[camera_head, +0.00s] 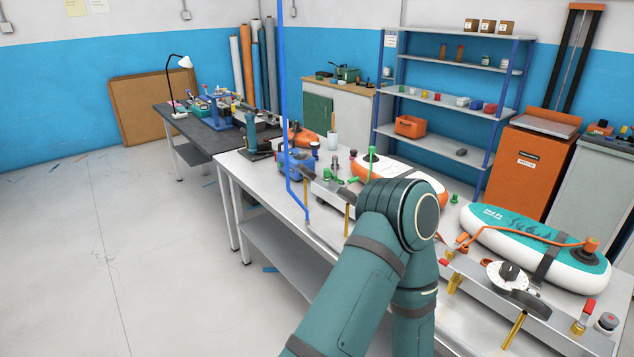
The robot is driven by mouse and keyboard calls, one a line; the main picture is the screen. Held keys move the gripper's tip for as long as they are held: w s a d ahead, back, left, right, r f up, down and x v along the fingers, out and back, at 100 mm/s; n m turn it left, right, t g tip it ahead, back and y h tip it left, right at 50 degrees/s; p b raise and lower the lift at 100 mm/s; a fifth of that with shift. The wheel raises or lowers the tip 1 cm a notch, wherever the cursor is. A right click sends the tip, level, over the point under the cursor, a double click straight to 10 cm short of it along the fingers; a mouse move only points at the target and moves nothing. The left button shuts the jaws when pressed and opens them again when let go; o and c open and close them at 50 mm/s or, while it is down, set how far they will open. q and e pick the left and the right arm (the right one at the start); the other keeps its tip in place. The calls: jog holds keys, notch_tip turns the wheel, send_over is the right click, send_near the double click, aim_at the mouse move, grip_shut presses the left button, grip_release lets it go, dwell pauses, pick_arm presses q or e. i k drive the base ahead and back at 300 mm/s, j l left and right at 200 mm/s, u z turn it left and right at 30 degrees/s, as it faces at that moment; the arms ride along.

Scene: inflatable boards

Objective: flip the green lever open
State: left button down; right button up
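A slim green upright piece (371,163), which looks like the green lever, stands on the workbench beside an orange-and-white inflatable board (400,175). One of my teal arms rises from the bottom edge and bends at an elbow in front of the bench, covering part of the fixture. Neither of my grippers shows.
A second inflatable board (535,248), teal and white, lies on the right of the bench (262,184) near a dial (508,273) and gold handles. A blue upright post (285,100) stands at the bench's front left. The floor at left is mostly clear.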

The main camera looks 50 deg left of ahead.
aim_at(357, 178)
jog(key=j+u, duration=0.15)
jog(key=u, duration=0.2)
jog(key=j+u, duration=0.1)
jog(key=u, duration=0.3)
jog(key=i+u, duration=0.1)
jog(key=u, duration=0.25)
jog(key=i+j, duration=0.45)
jog(key=j, duration=0.2)
jog(key=i+j, duration=0.5)
jog(key=k+j+u, duration=0.35)
jog(key=j+u, duration=0.2)
